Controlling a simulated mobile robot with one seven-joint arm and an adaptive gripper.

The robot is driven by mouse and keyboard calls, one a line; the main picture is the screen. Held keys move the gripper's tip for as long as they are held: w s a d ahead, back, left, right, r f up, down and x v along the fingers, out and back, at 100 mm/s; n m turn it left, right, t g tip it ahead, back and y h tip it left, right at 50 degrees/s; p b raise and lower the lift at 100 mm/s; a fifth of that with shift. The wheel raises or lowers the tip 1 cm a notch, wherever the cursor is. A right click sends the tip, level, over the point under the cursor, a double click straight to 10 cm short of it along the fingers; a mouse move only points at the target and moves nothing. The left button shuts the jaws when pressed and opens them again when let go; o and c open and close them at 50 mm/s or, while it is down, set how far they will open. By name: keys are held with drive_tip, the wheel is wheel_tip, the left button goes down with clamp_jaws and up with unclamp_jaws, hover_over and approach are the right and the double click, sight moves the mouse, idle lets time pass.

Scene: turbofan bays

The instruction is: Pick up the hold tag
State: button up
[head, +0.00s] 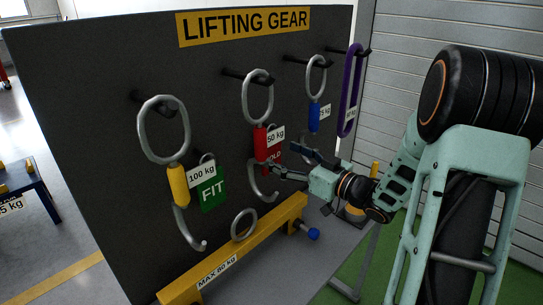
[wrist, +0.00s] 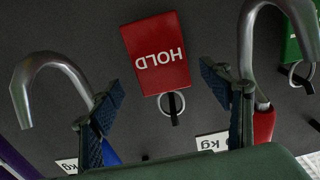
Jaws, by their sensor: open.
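The red hold tag (wrist: 155,66) shows upside down in the wrist view, its ring (wrist: 171,118) over a dark peg on the board. In the head view the hold tag (head: 273,155) hangs beside the red 50 kg hook and is partly hidden by my fingers. My gripper (wrist: 161,85) is open and empty in the wrist view, with the tag between and beyond its two blue padded fingers. In the head view my gripper (head: 284,160) is close in front of the tag. Whether it touches the tag cannot be told.
The red hook (head: 260,138) and blue hook (head: 315,110) hang on either side of the tag. The yellow hook (head: 177,185) and green FIT tag (head: 211,190) hang further left. A purple sling (head: 350,92) hangs right.

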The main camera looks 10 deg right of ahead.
sight(273, 152)
drive_tip(key=x, duration=0.4)
drive_tip(key=shift+a+f, duration=0.15)
drive_tip(key=shift+a, duration=0.05)
drive_tip(key=c, duration=1.3)
